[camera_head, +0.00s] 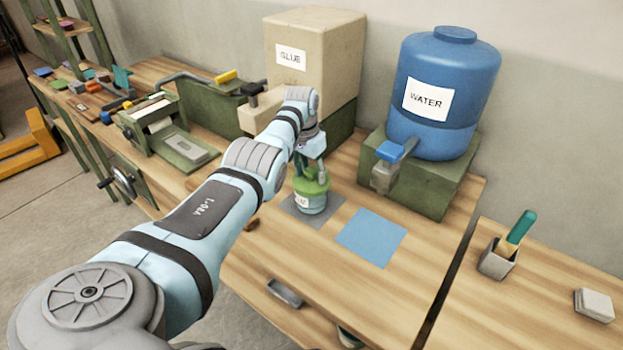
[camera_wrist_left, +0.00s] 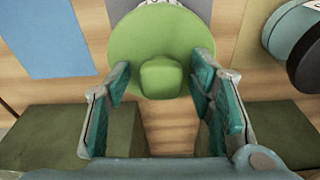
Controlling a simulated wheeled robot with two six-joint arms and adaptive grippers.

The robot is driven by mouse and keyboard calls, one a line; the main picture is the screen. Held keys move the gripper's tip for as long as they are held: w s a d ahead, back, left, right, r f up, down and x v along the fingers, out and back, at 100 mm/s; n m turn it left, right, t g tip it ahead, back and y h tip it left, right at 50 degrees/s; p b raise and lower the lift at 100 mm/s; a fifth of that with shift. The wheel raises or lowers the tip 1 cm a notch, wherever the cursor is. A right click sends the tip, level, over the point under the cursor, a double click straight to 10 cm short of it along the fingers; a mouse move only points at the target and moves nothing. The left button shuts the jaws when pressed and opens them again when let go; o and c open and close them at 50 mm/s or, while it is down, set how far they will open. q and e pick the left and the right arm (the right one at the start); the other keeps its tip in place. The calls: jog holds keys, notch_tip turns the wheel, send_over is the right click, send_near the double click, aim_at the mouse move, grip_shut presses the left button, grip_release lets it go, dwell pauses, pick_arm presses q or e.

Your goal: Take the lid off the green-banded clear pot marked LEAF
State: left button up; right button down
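The clear pot (camera_head: 312,203) with a green band stands on a grey mat, its label only partly readable in the head view. Its round green lid (camera_wrist_left: 150,40) is on, with a square knob (camera_wrist_left: 161,78) on top. My left gripper (camera_head: 314,170) is over the pot. In the wrist view the left gripper (camera_wrist_left: 161,82) is open, its teal-padded fingers on either side of the knob with gaps between. My right gripper is in neither view.
A blue mat (camera_head: 371,238) lies to the right of the grey mat (camera_head: 330,219). Behind stand a GLUE dispenser (camera_head: 330,58) and a blue WATER barrel (camera_head: 449,95) with a tap. A cup (camera_head: 497,262) stands further right. The front tabletop is clear.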

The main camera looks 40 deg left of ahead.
pick_arm(q)
jog(key=c, duration=0.8)
